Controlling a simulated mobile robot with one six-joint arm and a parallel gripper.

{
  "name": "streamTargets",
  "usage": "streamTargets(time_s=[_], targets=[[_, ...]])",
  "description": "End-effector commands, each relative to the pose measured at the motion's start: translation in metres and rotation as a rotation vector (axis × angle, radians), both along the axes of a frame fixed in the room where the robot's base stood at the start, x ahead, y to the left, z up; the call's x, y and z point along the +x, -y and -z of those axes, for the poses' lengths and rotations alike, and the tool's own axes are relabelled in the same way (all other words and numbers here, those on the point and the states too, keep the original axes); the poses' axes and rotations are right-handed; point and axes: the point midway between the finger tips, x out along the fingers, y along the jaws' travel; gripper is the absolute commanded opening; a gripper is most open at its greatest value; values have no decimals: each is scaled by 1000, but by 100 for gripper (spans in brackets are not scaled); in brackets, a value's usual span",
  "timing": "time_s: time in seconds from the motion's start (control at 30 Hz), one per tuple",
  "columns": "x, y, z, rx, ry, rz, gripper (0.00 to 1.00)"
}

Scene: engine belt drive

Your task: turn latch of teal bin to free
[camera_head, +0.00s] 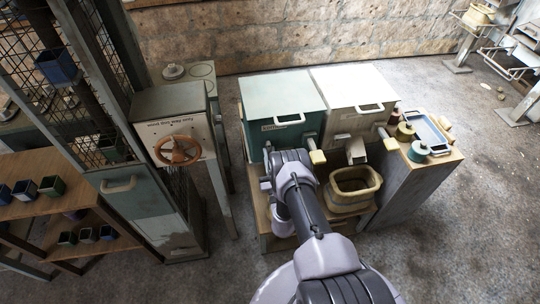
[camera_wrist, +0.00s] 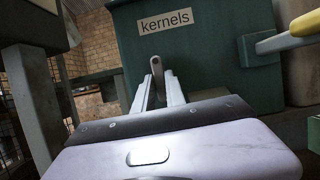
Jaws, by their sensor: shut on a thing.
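The teal bin (camera_head: 282,92) stands on a wooden bench, with a white handle on its front and a label that reads "kernels" in the wrist view (camera_wrist: 220,65). The latch (camera_wrist: 156,74) is a small grey-brown upright lever with a rounded top, in front of the bin's face below the label. My gripper (camera_wrist: 158,92) is shut on the latch, with one finger on each side and the top of the lever sticking out above them. In the head view my arm and wrist hide the latch and the fingertips.
A lever with a yellow grip (camera_head: 317,157) sticks out at the teal bin's lower right, close to my wrist. A cream bin (camera_head: 355,98) stands to the right, with a yellowish tub (camera_head: 353,188) below it. A cabinet with an orange wheel (camera_head: 177,150) stands left.

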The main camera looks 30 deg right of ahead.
Motion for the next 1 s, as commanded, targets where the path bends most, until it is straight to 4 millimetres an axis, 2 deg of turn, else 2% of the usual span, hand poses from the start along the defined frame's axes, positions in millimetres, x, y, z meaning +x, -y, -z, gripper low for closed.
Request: streamTargets(time_s=[0.57, 0.6, 0.67, 1.0], targets=[[0, 0, 0, 25, 6, 0, 0], [0, 0, 0, 25, 6, 0, 23], [0, 0, 0, 25, 6, 0, 35], [0, 0, 1, 24, 6, 0, 37]])
